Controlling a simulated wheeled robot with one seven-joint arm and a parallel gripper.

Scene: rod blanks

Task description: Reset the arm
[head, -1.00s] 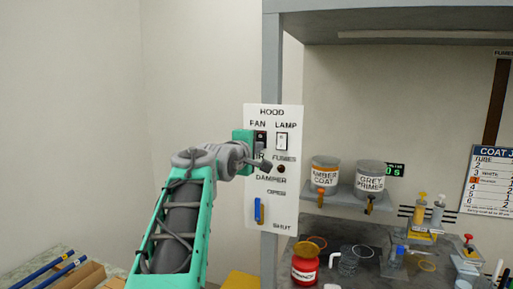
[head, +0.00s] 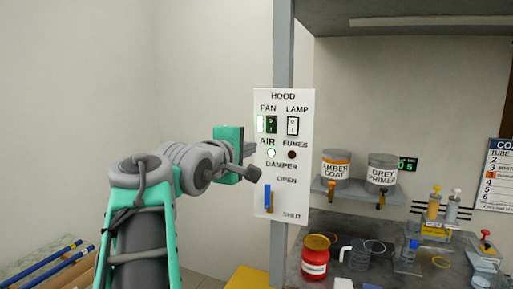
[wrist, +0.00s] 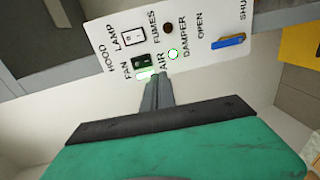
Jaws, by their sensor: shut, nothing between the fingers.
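My gripper (head: 252,164) is shut and empty, just left of the hood panel (head: 303,135) in the head view. In the wrist view its closed fingers (wrist: 157,90) point at the panel near the fan switch (wrist: 142,62). The fan switch (head: 271,124) is dark with a green lit part at its left. The air lamp (head: 271,153) glows green-white and the fumes lamp (head: 292,154) is dark. The white lamp switch (head: 293,125) is beside the fan switch. The blue damper lever (head: 267,197) sits low in its slot. I cannot tell whether the fingers touch the panel.
The panel hangs on a grey post (head: 282,60). To its right, amber coat (head: 336,172) and grey primer (head: 382,174) pots stand on a shelf, above a bench with a red jar (head: 315,262). Blue rods (head: 45,262) lie at lower left. The wall side at left is clear.

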